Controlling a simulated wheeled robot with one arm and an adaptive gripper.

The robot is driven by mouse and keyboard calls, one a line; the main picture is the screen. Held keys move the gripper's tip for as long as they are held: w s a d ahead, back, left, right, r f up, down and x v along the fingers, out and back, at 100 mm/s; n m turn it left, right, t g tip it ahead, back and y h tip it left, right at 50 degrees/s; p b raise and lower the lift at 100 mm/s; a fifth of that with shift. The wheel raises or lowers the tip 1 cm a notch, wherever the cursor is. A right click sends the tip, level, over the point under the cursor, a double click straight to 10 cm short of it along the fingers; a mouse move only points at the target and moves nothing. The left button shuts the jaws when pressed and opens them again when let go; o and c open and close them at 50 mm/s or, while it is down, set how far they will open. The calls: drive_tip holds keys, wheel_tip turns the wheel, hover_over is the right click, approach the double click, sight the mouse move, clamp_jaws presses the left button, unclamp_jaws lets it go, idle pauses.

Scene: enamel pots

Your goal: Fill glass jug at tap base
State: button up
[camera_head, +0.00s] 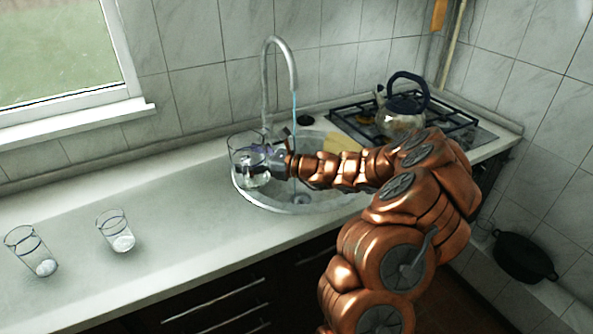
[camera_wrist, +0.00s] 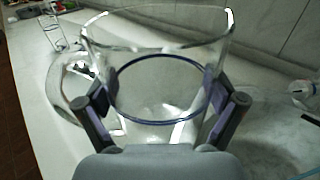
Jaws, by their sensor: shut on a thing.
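A clear glass jug (camera_head: 240,158) is held over the left part of the round sink (camera_head: 268,203) in the head view. It fills the middle of the wrist view (camera_wrist: 160,45). My gripper (camera_head: 268,160) is shut on it, with one finger on each side of the glass in the wrist view (camera_wrist: 160,100). The tap (camera_head: 264,95) stands behind the sink, and a thin bluish water stream (camera_head: 294,115) falls from its spout. The jug is left of the stream, apart from it. Whether it holds water I cannot tell.
Two glasses, one at far left (camera_head: 25,245) and one nearer (camera_head: 112,228), stand on the counter (camera_head: 170,230). A glass kettle (camera_head: 402,118) sits on the gas hob (camera_head: 460,128) to the right. The counter between glasses and sink is clear. A dark pot (camera_head: 522,258) is lower right.

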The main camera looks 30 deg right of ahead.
drive_tip(key=s+d+f+m+t+h+b, duration=0.1)
drive_tip(key=d+f+m+t+h+b, duration=0.15)
drive_tip(key=d+b, duration=0.4)
drive_tip(key=s+d+f+m+t+h+b, duration=0.1)
drive_tip(key=d+m+h+b, duration=0.15)
drive_tip(key=d+b, duration=0.4)
drive_tip(key=w+d+p, duration=0.7)
drive_tip(key=w+d, duration=0.1)
drive_tip(key=w, duration=0.3)
drive_tip(key=shift+w+d+n, duration=0.2)
drive_tip(key=shift+w+n, duration=0.2)
drive_tip(key=shift+r, duration=0.15)
idle(5.0)
